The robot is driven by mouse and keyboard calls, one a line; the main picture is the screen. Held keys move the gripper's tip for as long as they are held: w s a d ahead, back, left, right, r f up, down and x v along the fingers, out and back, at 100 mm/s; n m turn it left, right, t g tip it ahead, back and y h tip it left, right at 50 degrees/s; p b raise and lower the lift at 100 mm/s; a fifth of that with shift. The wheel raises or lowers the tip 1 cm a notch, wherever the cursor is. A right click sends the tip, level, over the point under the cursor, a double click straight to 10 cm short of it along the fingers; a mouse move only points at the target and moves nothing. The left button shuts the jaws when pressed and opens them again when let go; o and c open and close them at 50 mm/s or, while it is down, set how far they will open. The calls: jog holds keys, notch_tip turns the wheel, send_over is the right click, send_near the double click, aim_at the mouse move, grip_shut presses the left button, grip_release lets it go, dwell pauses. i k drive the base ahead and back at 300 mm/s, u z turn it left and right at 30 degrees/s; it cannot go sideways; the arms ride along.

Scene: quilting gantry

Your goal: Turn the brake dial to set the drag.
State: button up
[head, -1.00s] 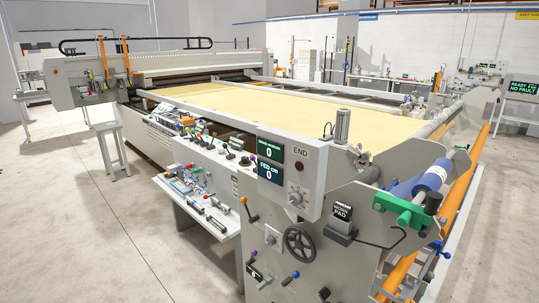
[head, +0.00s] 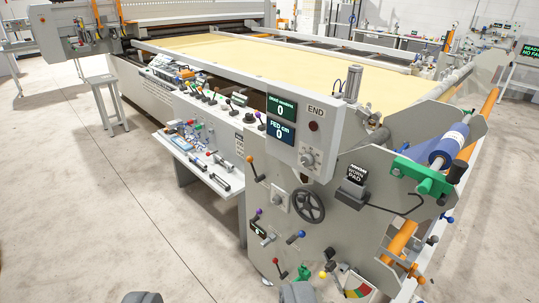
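The end panel (head: 285,120) of the gantry carries a round pale dial (head: 307,160) with marks around it, below a dark red lamp under the word END. I cannot read a label that names it as the brake dial. A green-lit display (head: 281,107) above left of it reads 0, and a blue "FED cm" display (head: 281,132) also reads 0. My gripper (head: 220,296) shows only as two dark grey tips at the bottom edge, wide apart with nothing between them. It is well short of the panel, below and left of the dial.
Below the panel are a black handwheel (head: 309,206), several coloured levers and a red-yellow-green gauge (head: 357,286). A "WORN PAD" box (head: 352,190) and green bracket (head: 425,178) stick out at right. A tool shelf (head: 200,168) juts out left.

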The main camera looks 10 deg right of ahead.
aim_at(308, 160)
jog(key=u, duration=0.25)
jog(key=i, duration=0.95)
jog(key=z, duration=0.2)
